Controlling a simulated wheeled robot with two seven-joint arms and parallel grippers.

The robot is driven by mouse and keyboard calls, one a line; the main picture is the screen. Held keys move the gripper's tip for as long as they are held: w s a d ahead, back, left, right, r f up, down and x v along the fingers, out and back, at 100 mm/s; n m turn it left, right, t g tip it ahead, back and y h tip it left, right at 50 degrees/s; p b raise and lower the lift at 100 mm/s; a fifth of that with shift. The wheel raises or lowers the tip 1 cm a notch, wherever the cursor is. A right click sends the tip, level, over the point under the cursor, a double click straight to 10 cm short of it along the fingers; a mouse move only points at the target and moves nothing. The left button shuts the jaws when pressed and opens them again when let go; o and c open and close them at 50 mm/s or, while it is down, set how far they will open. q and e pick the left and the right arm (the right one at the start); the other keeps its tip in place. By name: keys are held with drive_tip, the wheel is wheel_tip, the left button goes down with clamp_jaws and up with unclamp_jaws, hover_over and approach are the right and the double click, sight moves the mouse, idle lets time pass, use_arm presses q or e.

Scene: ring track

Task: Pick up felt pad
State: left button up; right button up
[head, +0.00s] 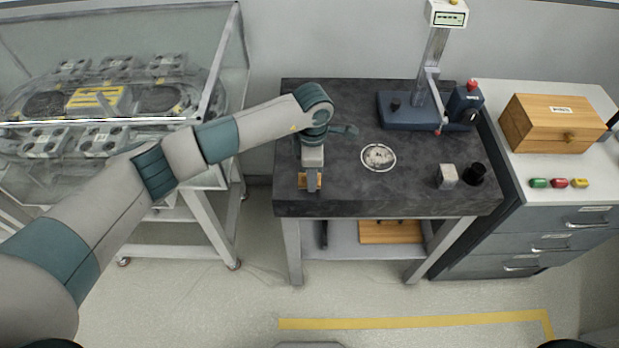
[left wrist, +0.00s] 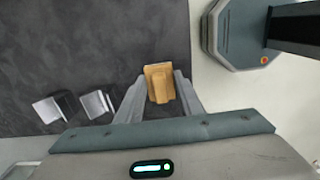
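A small tan-orange block with a raised narrower grip, which I take to be the felt pad (left wrist: 160,83), lies at the near-left edge of the dark table. In the head view the pad (head: 302,181) is partly hidden behind my left gripper (head: 313,188), which points down over it. In the left wrist view my left gripper (left wrist: 162,88) has its fingers apart, one on each side of the pad's grip. I see a gap beside the grip, and no clear contact. My right gripper is in neither view.
On the dark stone table (head: 345,195) are a white ring-shaped disc (head: 378,157), a metal block (head: 447,176), a black cup (head: 474,174) and a gauge stand (head: 410,112). A glass-cased track (head: 100,100) stands left, a drawer cabinet (head: 545,215) right. Two metal pieces (left wrist: 72,107) show in the wrist view.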

use_arm(q)
drive_tip(key=c, duration=0.4)
drive_tip(key=shift+o, duration=0.2)
drive_tip(key=shift+r+b, duration=0.45)
drive_tip(key=r+b, duration=0.2)
drive_tip(key=r, duration=0.1)
drive_tip(key=shift+d+r, duration=0.1)
drive_tip(key=shift+d, duration=0.25)
drive_tip(key=s+d+r+b, duration=0.2)
drive_tip(key=d+r+b, duration=0.3)
drive_tip(key=d, duration=0.5)
drive_tip(key=shift+s+d+r, duration=0.3)
drive_tip(key=shift+d+r, duration=0.05)
drive_tip(key=shift+r, duration=0.6)
drive_tip(key=shift+o, duration=0.8)
drive_tip(key=shift+c, duration=0.2)
